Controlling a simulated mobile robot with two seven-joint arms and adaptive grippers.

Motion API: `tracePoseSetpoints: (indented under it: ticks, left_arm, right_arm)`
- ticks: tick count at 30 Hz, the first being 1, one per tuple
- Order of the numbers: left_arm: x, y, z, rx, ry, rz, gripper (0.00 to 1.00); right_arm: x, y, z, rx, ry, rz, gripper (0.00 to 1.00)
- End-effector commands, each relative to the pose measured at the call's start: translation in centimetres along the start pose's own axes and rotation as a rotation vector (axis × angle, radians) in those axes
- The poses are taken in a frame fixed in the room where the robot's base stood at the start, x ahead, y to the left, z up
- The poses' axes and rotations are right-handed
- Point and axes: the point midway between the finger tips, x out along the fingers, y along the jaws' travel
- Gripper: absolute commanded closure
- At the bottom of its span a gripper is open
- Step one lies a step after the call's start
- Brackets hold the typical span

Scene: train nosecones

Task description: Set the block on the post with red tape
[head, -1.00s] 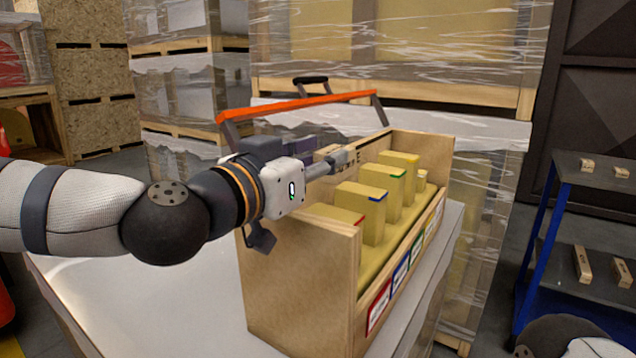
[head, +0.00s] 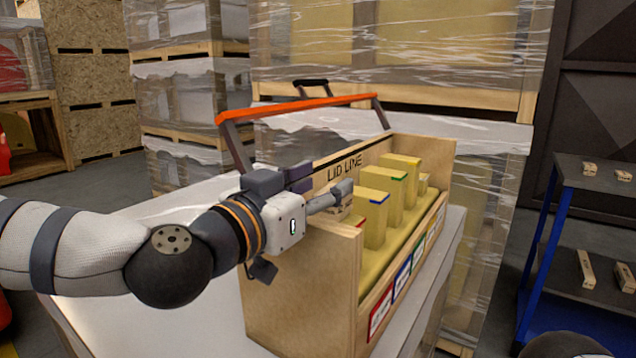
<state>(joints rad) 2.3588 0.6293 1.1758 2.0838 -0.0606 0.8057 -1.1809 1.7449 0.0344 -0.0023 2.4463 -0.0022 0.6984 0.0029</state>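The open-topped wooden box (head: 300,290) stands on a pale surface and holds several yellow posts. The post with red tape (head: 368,230) is nearest, beside the near end wall, with its tape along the top edge. My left gripper (head: 338,197) is over this post, its visible finger pointing right. A small piece of light wood, likely the block (head: 343,212), shows just under the fingertip, at the top of the red-taped post. The finger hides most of it, so I cannot tell its grip or whether it touches the post. My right gripper is out of view.
The blue-taped post (head: 373,205) and green-taped post (head: 398,188) stand close behind. An orange bar (head: 300,108) on grey arms spans above the box's back. A blue-framed cart (head: 575,225) with wooden pieces stands right. Wrapped pallets fill the background.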

Motion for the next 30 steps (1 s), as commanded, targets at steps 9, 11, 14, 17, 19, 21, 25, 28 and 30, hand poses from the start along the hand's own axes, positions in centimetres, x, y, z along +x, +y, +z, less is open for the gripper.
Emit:
tracePoseSetpoints:
  ticks: [9,11,14,17,19,21,25,28,30]
  left_arm:
    - [0.0,-0.1,1.0,-0.014,-0.027,-0.002,0.47]
    - [0.0,-0.1,0.3,-0.013,-0.025,-0.002,0.47]
    - [-1.7,-0.2,-0.1,-0.010,-0.024,-0.002,0.47]
    - [-3.9,-0.2,-0.3,-0.008,-0.020,-0.003,0.47]
    - [-5.5,-0.2,-0.5,-0.009,-0.018,-0.003,0.47]
    - [-7.0,-0.2,-0.6,-0.008,-0.015,-0.003,0.47]
    - [-9.6,-0.1,-0.8,-0.007,-0.013,-0.004,0.47]
    - [-11.0,-0.1,-1.1,-0.003,-0.009,-0.004,0.47]
    - [-11.6,-0.1,-1.1,-0.003,-0.008,-0.003,0.47]
  right_arm:
    - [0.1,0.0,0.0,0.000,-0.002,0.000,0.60]
    - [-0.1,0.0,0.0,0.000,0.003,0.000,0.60]
    - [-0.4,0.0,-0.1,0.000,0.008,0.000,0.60]
    - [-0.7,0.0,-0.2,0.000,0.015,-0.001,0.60]
    - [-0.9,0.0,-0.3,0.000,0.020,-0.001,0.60]
    - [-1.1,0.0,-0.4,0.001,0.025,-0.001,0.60]
    - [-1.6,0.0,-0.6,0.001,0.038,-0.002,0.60]
    - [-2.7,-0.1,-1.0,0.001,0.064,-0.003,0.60]
    - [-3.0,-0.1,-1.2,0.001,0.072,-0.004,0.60]
